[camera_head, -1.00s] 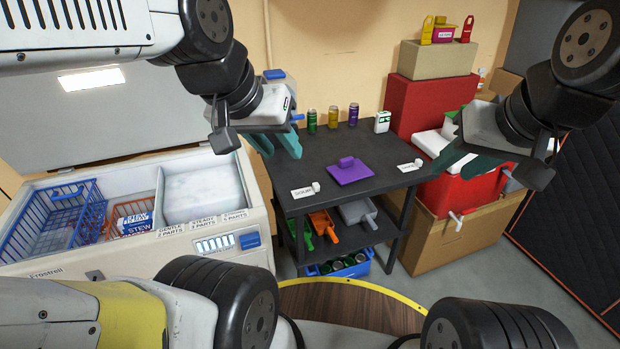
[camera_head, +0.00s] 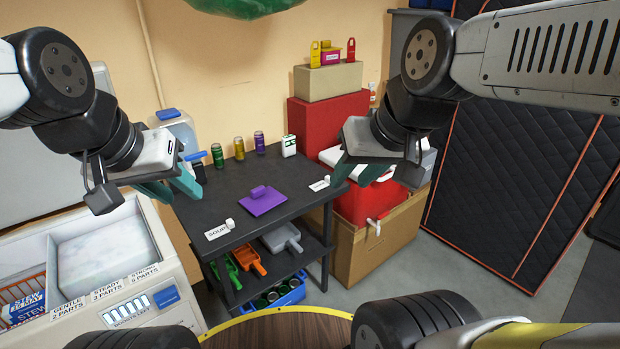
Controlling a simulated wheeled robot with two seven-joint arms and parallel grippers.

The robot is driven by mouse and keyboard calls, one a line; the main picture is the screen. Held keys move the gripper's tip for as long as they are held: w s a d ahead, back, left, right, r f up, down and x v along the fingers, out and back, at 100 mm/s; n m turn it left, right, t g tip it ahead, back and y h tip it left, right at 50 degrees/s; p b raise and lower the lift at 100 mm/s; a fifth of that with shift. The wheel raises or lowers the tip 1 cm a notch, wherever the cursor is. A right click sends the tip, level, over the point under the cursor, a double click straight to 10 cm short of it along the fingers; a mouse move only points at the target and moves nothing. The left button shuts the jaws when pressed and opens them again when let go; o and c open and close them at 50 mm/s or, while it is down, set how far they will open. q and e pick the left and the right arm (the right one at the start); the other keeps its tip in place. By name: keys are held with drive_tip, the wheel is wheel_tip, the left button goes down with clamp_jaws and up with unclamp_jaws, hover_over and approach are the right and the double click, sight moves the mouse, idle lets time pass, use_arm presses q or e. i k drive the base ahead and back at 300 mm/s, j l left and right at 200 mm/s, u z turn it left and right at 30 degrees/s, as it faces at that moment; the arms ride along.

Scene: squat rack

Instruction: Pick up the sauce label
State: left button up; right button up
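A small white label (camera_head: 219,230) with a white knob lies at the front left of the dark table; its print looks like "SOUR". A second white label (camera_head: 319,184) with a knob lies at the table's right edge; its print is too small to read. My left gripper (camera_head: 180,190) hangs empty at the table's left edge, behind and left of the first label, its teal fingers apart. My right gripper (camera_head: 342,170) is empty above the table's right edge, close to the second label in the picture, its teal fingers seemingly apart.
The dark table (camera_head: 210,199) holds a purple lidded plate (camera_head: 262,203), several cans (camera_head: 239,148) and a white carton (camera_head: 289,146). Scoops (camera_head: 281,239) lie on its lower shelf.

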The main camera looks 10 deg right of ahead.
sight(318, 186)
drive_tip(key=i+l+u, duration=0.1)
drive_tip(key=i+l, duration=0.45)
drive_tip(key=l, duration=0.2)
drive_tip(key=i+l+u, duration=0.15)
drive_tip(key=i+l, duration=0.35)
drive_tip(key=l, duration=0.3)
drive_tip(key=i+l+u, duration=0.15)
drive_tip(key=l, duration=0.25)
drive_tip(key=i+j, duration=0.05)
drive_tip(key=i, duration=0.05)
